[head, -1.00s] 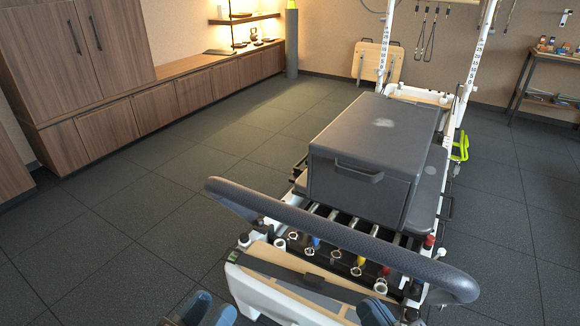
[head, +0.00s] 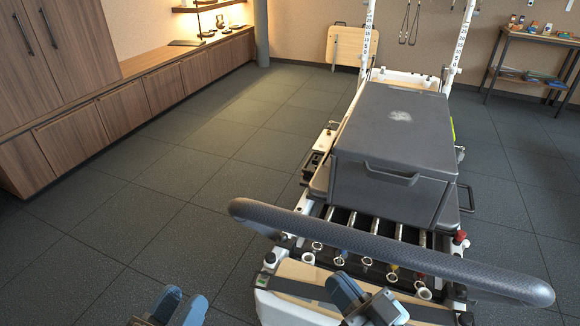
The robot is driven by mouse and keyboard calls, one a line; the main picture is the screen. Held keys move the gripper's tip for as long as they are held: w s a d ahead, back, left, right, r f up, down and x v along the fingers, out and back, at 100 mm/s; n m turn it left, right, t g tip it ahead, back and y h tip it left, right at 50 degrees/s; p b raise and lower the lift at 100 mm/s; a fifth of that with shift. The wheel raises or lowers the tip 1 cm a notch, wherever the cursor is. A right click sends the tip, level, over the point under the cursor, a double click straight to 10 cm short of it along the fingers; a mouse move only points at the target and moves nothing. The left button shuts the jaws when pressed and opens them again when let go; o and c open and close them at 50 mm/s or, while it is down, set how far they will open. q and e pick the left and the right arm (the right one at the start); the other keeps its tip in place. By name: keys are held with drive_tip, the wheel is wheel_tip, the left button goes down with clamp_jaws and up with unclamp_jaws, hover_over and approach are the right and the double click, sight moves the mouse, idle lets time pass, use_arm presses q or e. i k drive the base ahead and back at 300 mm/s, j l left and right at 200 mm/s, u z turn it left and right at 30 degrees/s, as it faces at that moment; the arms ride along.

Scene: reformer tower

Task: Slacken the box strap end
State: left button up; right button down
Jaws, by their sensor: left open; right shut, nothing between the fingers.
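The grey box (head: 393,130) sits on the reformer's dark carriage, with a dark handle (head: 392,174) on its near face. I cannot make out a strap end on the box. A dark band (head: 291,287) runs across the pale wooden board at the reformer's near end; I cannot tell whether it is the strap. My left gripper (head: 180,303) is open and empty over the floor, left of the reformer. My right gripper (head: 346,290) is shut and empty, in front of the padded bar and over the wooden board, partly hiding the band.
A thick grey padded bar (head: 390,250) crosses the reformer's near end, between my grippers and the box. Springs with coloured ends lie behind it. Wooden cabinets (head: 126,110) line the left wall. A shelf rack (head: 532,62) stands back right. The floor on the left is clear.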

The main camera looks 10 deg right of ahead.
sight(307, 173)
drive_tip(key=i+j, duration=0.15)
drive_tip(key=j, duration=0.2)
drive_tip(key=i+j, duration=0.2)
drive_tip(key=j, duration=0.15)
drive_tip(key=i+j, duration=0.15)
drive_tip(key=j, duration=0.2)
drive_tip(key=i+j, duration=0.2)
drive_tip(key=j, duration=0.15)
drive_tip(key=i+j, duration=0.15)
drive_tip(key=j, duration=0.2)
drive_tip(key=i+j, duration=0.2)
drive_tip(key=j, duration=0.15)
drive_tip(key=i+l, duration=0.3)
drive_tip(key=i, duration=0.15)
